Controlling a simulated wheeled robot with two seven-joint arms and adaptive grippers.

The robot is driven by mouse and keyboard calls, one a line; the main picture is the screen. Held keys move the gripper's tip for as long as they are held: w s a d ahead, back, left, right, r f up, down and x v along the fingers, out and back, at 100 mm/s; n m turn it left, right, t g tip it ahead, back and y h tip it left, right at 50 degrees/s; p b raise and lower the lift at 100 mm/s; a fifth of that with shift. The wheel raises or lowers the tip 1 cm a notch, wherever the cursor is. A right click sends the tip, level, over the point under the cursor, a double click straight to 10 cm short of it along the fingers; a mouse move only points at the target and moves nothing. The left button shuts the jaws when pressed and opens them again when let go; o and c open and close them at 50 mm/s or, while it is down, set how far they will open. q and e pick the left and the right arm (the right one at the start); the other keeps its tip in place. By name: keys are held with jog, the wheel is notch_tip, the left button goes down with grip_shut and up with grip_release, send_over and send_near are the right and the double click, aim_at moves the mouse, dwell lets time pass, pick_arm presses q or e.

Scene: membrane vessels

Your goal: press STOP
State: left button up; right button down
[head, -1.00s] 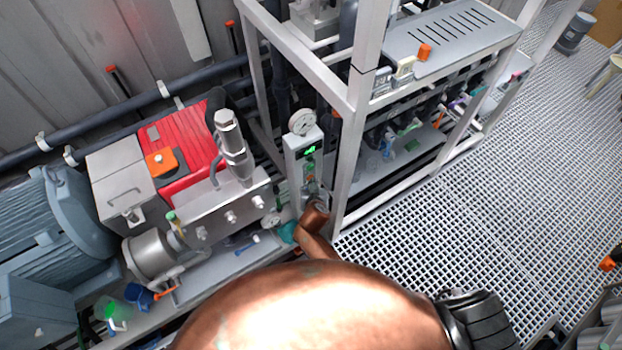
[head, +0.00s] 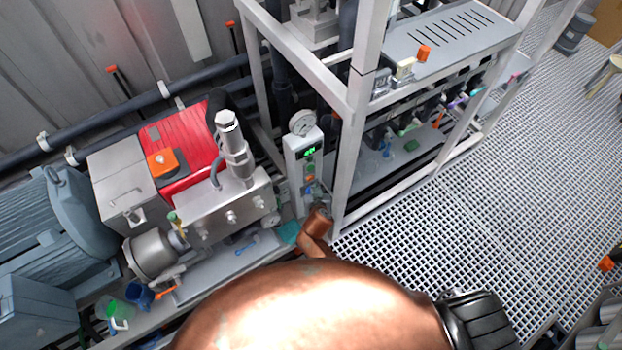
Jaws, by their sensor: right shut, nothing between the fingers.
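A narrow light-grey control panel (head: 293,160) stands upright at the front left of the white frame, with a lit green display (head: 310,152) near its top. Below the display are small buttons, a green one (head: 311,168) and an orange-red one (head: 309,178); their labels are too small to read. My right gripper (head: 313,201) is at the panel's lower end, below the buttons, small and mostly hidden by my copper-coloured wrist. It looks shut and holds nothing. I cannot tell whether it touches the panel. My left gripper is out of view.
A round gauge (head: 302,122) sits on top of the panel. A red and steel pump (head: 205,180) stands close on the left, and the white frame's post (head: 346,180) close on the right. The grating floor (head: 470,240) at right is mostly free.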

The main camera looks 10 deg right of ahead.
jog(key=s, duration=0.1)
jog(key=s+d+p, duration=0.1)
jog(key=s, duration=0.2)
jog(key=shift+s+d, duration=0.2)
jog(key=shift+d, duration=0.1)
dwell(0.7)
jog(key=s+d+f+n+g+y, duration=0.1)
jog(key=s+d+f+n+g, duration=0.2)
jog(key=s+f, duration=0.9)
jog(key=s+d+f+g, duration=0.2)
jog(key=s+d+f, duration=0.2)
jog(key=s+f, duration=0.75)
jog(key=s+d+f+g, duration=0.1)
jog(key=s+d+f, duration=0.2)
jog(key=s, duration=0.7)
jog(key=s+d+f+g, duration=0.2)
jog(key=s+d+f, duration=0.1)
jog(key=s+f, duration=0.5)
jog(key=s+d+f+g, duration=0.1)
jog(key=s+d+f, duration=0.3)
jog(key=s, duration=0.7)
jog(key=shift+s+f+g+y, duration=0.3)
jog(key=shift+s+f+y, duration=0.1)
jog(key=shift+f, duration=0.55)
jog(key=c, duration=2.6)
grip_release()
jog(key=shift+w+a, duration=0.1)
